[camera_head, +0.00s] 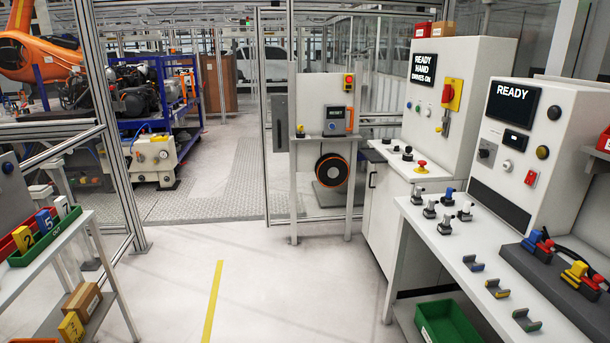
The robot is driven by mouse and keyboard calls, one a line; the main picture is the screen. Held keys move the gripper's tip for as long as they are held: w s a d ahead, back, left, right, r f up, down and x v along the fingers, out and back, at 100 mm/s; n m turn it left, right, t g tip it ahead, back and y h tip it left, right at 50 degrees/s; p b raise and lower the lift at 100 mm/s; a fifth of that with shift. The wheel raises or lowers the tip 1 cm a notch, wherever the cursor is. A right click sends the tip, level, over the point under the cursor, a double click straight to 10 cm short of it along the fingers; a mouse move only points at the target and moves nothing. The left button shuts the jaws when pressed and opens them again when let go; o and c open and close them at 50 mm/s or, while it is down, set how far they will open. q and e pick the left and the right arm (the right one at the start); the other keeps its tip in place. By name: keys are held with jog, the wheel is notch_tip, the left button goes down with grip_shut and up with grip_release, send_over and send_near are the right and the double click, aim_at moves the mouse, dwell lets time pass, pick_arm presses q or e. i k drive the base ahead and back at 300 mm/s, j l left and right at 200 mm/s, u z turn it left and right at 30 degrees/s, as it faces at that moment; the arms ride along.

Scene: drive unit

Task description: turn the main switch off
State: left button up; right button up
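A red rotary switch handle on a yellow plate (451,93), which looks like the main switch, is on the front of the white control cabinet (471,62) at the upper right. Its red handle looks roughly upright; its exact setting is too small to read. A small metal and yellow item (445,122) hangs just below it. The cabinet's display (423,68) reads "READY HAND DRIVES ON". Neither of my grippers is in view, and nothing touches the switch.
A second panel (555,130) reading "READY" stands at right behind a bench (440,255) with several small parts. A fenced cell with an orange robot (45,55) lies left, a RESET post (325,115) centre. A shelf (50,265) stands left. The middle floor is clear.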

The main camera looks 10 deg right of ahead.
aim_at(448, 93)
jog(key=i+z, duration=0.15)
jog(key=i, duration=1.1)
jog(key=i+z, duration=0.15)
jog(key=i, duration=1.05)
